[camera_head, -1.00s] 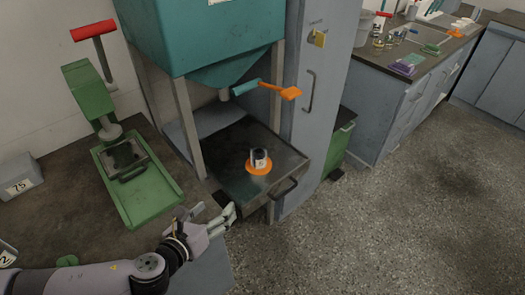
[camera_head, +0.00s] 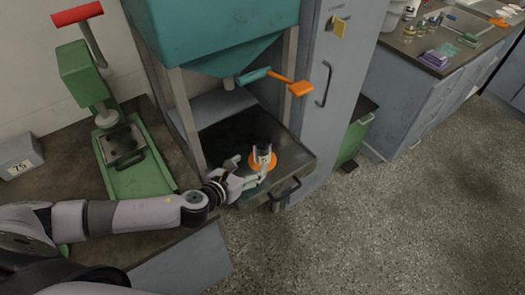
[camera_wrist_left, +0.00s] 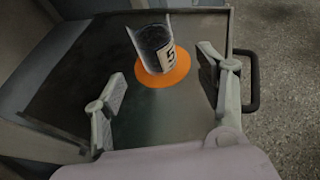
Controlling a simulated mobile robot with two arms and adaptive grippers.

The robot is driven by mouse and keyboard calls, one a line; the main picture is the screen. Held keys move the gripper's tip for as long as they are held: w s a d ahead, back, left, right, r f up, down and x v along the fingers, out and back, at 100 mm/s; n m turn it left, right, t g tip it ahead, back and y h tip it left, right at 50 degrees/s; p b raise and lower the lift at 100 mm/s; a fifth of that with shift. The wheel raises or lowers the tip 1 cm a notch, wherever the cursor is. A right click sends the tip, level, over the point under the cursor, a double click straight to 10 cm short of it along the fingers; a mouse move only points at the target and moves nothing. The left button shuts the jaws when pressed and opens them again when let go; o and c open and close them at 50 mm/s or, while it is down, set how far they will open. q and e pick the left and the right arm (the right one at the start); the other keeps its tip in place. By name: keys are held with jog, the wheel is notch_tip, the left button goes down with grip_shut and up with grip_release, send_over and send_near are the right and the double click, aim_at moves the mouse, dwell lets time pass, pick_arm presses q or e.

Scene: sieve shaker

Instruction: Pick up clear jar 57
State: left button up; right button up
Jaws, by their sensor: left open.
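The clear jar (camera_head: 262,152) stands upright on an orange disc (camera_head: 291,164) on the dark tray under the teal hopper. It holds dark material and has a white label; in the left wrist view the jar (camera_wrist_left: 154,48) shows a "5" on the label, the rest of which is turned away. My left gripper (camera_head: 248,168) is open at the near side of the jar. In the left wrist view its fingers (camera_wrist_left: 166,92) are spread wide, with the jar beyond the gap between them and not touched. My right gripper is not in view.
The tray (camera_head: 225,135) has a front handle (camera_head: 285,193) and hopper posts beside it. The hopper outlet (camera_head: 229,83) and an orange-handled lever (camera_head: 299,88) hang above. A green press (camera_head: 130,160) stands on the bench at left. A grey cabinet (camera_head: 325,90) stands at right.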

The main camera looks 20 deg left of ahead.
aim_at(258, 158)
pick_arm(q)
jog(key=x, duration=0.2)
jog(key=shift+w+f, duration=0.15)
jog(key=shift+w, duration=0.1)
jog(key=shift+w+f, duration=0.1)
jog(key=shift+w, duration=0.15)
jog(key=x, duration=0.3)
jog(key=shift+w+a+f, duration=0.1)
jog(key=shift+w+f, duration=0.05)
jog(key=shift+f, duration=0.1)
jog(key=shift+w+f, duration=0.25)
jog(key=shift+w, duration=0.3)
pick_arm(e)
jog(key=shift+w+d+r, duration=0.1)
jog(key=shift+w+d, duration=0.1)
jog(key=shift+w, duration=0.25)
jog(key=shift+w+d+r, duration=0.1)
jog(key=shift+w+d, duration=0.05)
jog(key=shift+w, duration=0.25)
pick_arm(q)
jog(key=shift+c, duration=0.2)
jog(key=c, duration=1.3)
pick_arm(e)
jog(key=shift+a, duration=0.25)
pick_arm(q)
jog(key=shift+r, duration=0.1)
